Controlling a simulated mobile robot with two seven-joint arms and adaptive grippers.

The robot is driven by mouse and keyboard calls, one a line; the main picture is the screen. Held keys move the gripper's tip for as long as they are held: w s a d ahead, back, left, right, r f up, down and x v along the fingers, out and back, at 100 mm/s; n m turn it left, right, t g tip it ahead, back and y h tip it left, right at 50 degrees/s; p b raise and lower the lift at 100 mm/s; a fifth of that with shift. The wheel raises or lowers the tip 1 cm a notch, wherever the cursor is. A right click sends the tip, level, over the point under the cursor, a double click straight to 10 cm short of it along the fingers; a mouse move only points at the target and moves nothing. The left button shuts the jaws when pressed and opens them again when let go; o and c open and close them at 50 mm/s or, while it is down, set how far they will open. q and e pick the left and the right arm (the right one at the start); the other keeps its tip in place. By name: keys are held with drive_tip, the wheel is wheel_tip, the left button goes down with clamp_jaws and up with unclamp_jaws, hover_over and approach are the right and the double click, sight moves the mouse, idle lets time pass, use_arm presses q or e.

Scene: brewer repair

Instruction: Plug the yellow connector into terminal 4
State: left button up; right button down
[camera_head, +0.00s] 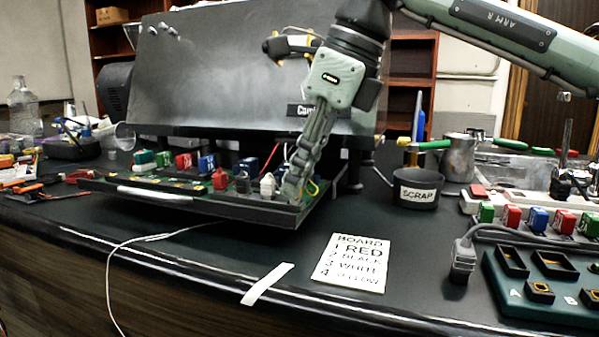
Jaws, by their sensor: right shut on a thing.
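My right gripper (289,194) points down at the right part of the open board tray (215,206) in front of the brewer. It is shut, and its fingers hide most of what they hold. A bit of yellow (313,188) shows just right of the fingers, consistent with the yellow connector and its wire. To the left, a red connector (220,179), a black one (243,183) and a white one (267,186) stand in a row on the board. Terminal 4 is hidden behind the fingers, and I cannot tell whether the connector is seated. My left gripper is not in view.
A card (352,262) lists board order, with 4 as yellow. A white strip (267,284) lies on the counter. The brewer's panel (230,75) rises behind.

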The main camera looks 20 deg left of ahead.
idle(0.4)
drive_tip(key=c, duration=1.5)
unclamp_jaws()
drive_tip(key=shift+o, duration=0.2)
drive_tip(key=v, duration=1.2)
